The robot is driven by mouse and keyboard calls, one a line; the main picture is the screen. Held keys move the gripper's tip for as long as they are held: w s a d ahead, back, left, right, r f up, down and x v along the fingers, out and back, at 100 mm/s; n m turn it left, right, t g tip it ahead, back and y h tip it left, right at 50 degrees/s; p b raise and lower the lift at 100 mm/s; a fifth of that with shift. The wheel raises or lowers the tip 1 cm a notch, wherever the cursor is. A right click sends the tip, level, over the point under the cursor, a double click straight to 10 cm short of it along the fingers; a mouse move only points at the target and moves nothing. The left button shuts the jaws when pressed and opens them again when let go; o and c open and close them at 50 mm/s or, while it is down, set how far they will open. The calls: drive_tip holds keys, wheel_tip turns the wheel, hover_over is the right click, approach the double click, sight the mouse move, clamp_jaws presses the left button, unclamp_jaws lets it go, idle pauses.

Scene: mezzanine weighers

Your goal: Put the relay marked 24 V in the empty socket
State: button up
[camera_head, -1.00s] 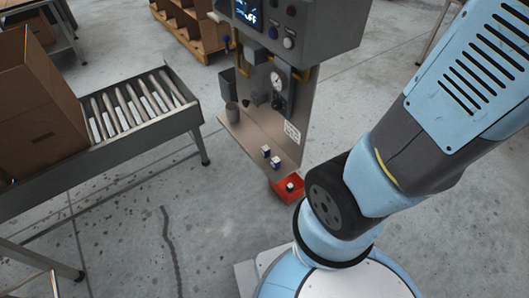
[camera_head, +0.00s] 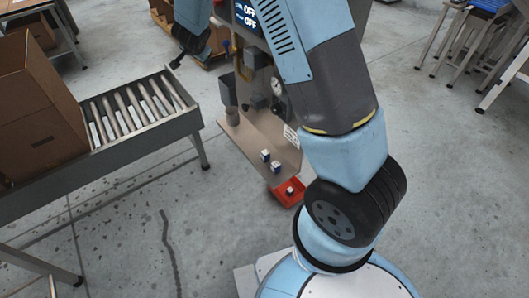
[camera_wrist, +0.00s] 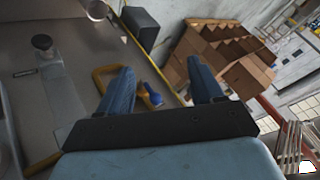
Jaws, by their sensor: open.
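Two small white-and-dark relay-like blocks, one (camera_head: 265,155) behind the other (camera_head: 276,167), stand on the machine's lower shelf (camera_head: 243,131) in the head view. A third small block (camera_head: 290,190) lies in a red tray (camera_head: 289,200) at the shelf's near end. Their markings are too small to read. I cannot make out the empty socket. My gripper (camera_head: 182,48) is at the upper left of the machine, well away from the blocks. In the wrist view my gripper (camera_wrist: 160,72) has its two blue fingers apart with nothing held between them.
A roller conveyor (camera_head: 185,122) with a cardboard box (camera_head: 38,110) stands at left. In the wrist view a yellow handle (camera_wrist: 97,76) and a blue knob (camera_wrist: 154,98) show near the fingers. A gauge (camera_head: 277,87) is on the machine. Tables stand at upper right.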

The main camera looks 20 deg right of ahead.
wheel_tip(320, 180, down, 13)
drive_tip(key=a+m+h, duration=0.1)
drive_tip(key=m+h, duration=0.1)
drive_tip(key=h, duration=0.1)
drive_tip(key=m+g+h, duration=0.3)
drive_tip(key=h, duration=1.1)
approach(262, 154)
drive_tip(key=x, duration=0.6)
drive_tip(key=shift+d+f, duration=0.2)
drive_tip(key=shift+f, duration=0.1)
drive_tip(key=shift+r+x, duration=0.1)
drive_tip(key=shift+x, duration=1.25)
drive_tip(key=shift+r+x, duration=0.15)
drive_tip(key=shift+x, duration=1.15)
drive_tip(key=shift+s, duration=0.1)
drive_tip(key=shift+c, duration=0.5)
drive_tip(key=c, duration=1.1)
drive_tip(key=shift+o, duration=0.2)
drive_tip(key=shift+r, duration=0.1)
